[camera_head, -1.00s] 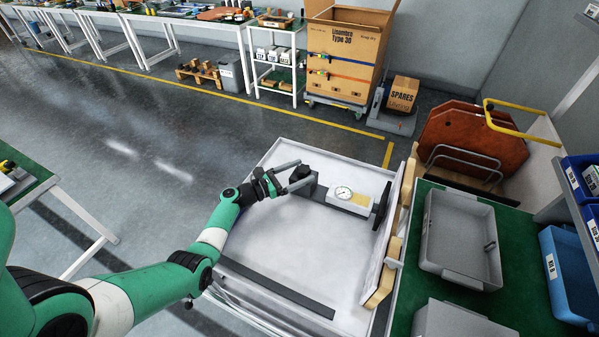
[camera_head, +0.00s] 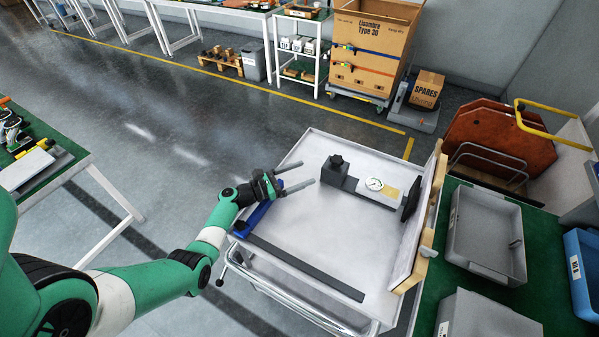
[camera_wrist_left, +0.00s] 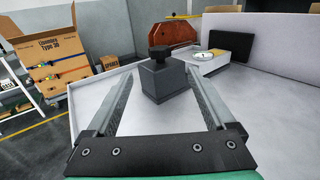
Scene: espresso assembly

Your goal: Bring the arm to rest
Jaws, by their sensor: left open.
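My left arm comes in from the left in the head view, and my left gripper (camera_head: 300,176) is open and empty over the left part of the white cart top (camera_head: 300,225). Its fingers point right, towards a dark block with a knob (camera_head: 336,170), and are apart from it. In the left wrist view the open fingers (camera_wrist_left: 155,98) frame that dark block (camera_wrist_left: 163,78), which stands beyond them. My right gripper does not show in these views.
A dial gauge on a white block (camera_head: 374,184) stands right of the dark block. A blue bar (camera_head: 250,218) lies beneath my left gripper, and a dark strip (camera_head: 305,268) lies along the front. Grey bins (camera_head: 487,232) stand to the right. A green-topped bench (camera_head: 40,150) is at left.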

